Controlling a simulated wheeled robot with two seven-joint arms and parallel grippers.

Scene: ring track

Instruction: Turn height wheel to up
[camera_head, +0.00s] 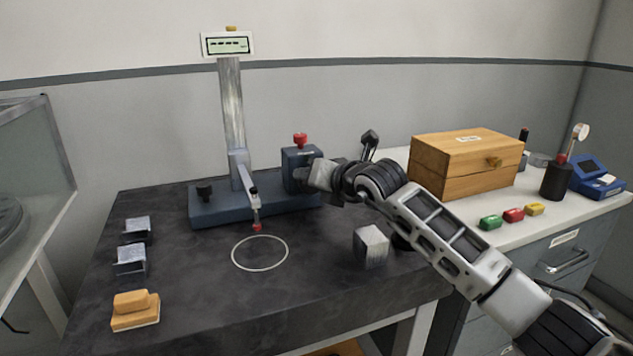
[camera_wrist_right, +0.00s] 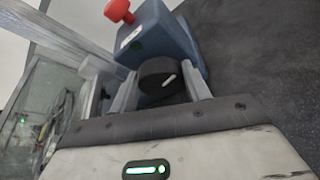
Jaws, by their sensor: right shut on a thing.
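The height wheel (camera_wrist_right: 158,77) is a black round knob with a white mark, on the face of a blue block (camera_wrist_right: 158,38) with a red knob on top. In the right wrist view the white mark slants toward the upper right. My right gripper (camera_wrist_right: 162,86) has one finger on each side of the wheel and is shut on it. In the head view my right gripper (camera_head: 308,177) reaches the blue block (camera_head: 299,158) from the right and hides the wheel. The block stands on the blue base (camera_head: 235,213) of a column stand (camera_head: 232,105) with a display (camera_head: 228,45). My left gripper is not in view.
A probe arm with a red tip (camera_head: 257,226) hangs near a white ring (camera_head: 260,253) on the dark table. A grey block (camera_head: 371,246) lies below my right arm. Metal blocks (camera_head: 130,260) and an orange block (camera_head: 135,311) are at left. A wooden box (camera_head: 466,165) stands at right.

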